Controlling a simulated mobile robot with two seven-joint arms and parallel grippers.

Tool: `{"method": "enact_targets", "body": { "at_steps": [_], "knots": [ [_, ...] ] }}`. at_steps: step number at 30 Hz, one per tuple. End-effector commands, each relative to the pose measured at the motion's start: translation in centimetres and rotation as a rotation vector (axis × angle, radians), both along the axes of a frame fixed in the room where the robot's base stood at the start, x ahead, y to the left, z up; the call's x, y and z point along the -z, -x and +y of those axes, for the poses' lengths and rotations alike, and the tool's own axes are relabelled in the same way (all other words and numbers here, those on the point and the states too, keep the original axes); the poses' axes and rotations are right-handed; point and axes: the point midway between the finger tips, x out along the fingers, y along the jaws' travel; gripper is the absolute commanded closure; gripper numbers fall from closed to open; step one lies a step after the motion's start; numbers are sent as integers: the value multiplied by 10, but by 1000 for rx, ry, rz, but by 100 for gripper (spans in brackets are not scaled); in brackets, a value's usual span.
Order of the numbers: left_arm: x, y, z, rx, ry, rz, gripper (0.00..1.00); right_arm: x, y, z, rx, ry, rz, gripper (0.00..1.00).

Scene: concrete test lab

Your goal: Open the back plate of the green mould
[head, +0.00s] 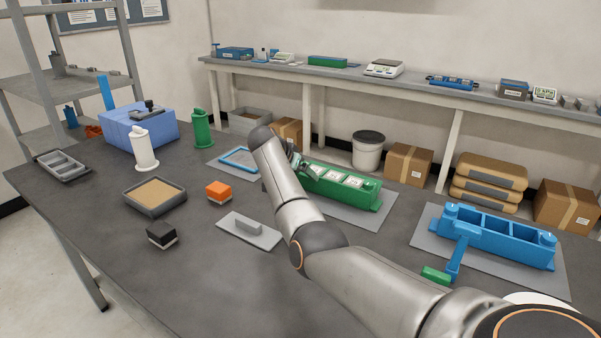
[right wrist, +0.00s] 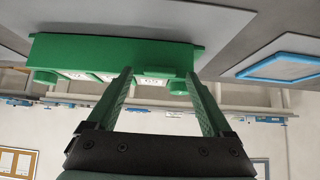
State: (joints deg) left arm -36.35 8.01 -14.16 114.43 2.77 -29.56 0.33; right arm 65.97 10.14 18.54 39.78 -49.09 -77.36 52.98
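The green mould (head: 345,193) lies on a grey mat at the back middle of the table, with pale label-like patches in its top. It also shows in the right wrist view (right wrist: 110,52), with a round green knob near each end. My right gripper (head: 301,163) is at the mould's left end in the head view, partly hidden by my own arm. In the right wrist view the right gripper's (right wrist: 160,73) two green fingers are spread apart, with one end of the mould and a knob between or just beyond them. Contact cannot be told. My left gripper is not in view.
A blue mould (head: 495,237) with a blue handled tool (head: 458,258) sits on a mat at the right. A blue frame (head: 238,160) lies left of the gripper.

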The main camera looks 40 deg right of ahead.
Motion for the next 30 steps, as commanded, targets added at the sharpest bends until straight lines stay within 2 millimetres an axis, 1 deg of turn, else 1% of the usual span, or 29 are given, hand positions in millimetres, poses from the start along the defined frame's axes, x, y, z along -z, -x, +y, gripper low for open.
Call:
{"method": "enact_targets", "body": {
  "at_steps": [1, 2, 22, 30],
  "knots": [
    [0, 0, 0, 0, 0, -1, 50, 0, 0, 0, 0, 0, 0, 21],
    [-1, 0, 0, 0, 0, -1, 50, 0, 0, 0, 0, 0, 0, 24],
    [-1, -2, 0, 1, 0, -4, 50, 0, 0, 0, 0, 0, 0, 99],
    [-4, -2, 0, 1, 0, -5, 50, 0, 1, 2, 0, -1, 2, 100]
  ]
}}
